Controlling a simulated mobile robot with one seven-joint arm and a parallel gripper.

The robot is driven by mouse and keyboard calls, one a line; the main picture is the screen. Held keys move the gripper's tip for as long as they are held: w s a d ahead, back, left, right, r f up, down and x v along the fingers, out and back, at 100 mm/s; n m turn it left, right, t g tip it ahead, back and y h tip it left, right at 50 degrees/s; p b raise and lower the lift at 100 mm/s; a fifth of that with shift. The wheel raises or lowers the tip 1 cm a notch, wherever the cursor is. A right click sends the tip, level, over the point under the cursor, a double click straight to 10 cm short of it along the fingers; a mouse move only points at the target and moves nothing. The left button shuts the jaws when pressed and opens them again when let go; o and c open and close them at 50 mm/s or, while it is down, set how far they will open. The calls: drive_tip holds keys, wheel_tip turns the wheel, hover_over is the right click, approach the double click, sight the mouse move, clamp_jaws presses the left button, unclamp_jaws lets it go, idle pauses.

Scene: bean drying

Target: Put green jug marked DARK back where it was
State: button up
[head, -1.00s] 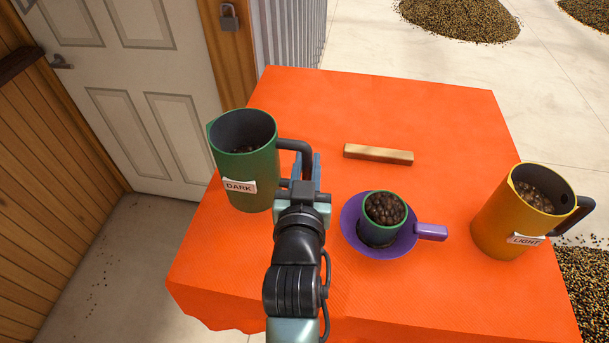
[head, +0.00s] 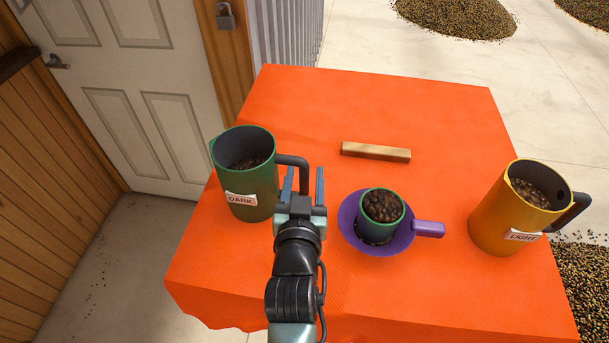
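The green jug marked DARK (head: 246,180) stands upright at the left side of the orange-covered table, with dark beans inside. Its dark handle (head: 291,160) points right. My gripper (head: 304,182) is open at the handle, its two fingers spread apart on either side of the handle's lower end. I cannot tell whether a finger still touches the handle. The wrist hides part of the tablecloth in front of the jug.
A green cup (head: 377,230) of beans sits on a purple saucer (head: 407,246) just right of my gripper. A wooden bar (head: 376,151) lies behind it. A yellow jug marked LIGHT (head: 497,226) stands at the right. The table's back left (head: 310,100) is clear.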

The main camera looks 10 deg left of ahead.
drive_tip(key=shift+r, duration=0.3)
drive_tip(key=s+r+b, duration=0.1)
drive_tip(key=s+b, duration=0.1)
drive_tip(key=s, duration=1)
drive_tip(key=shift+d+r, duration=0.25)
drive_tip(key=shift+d, duration=0.1)
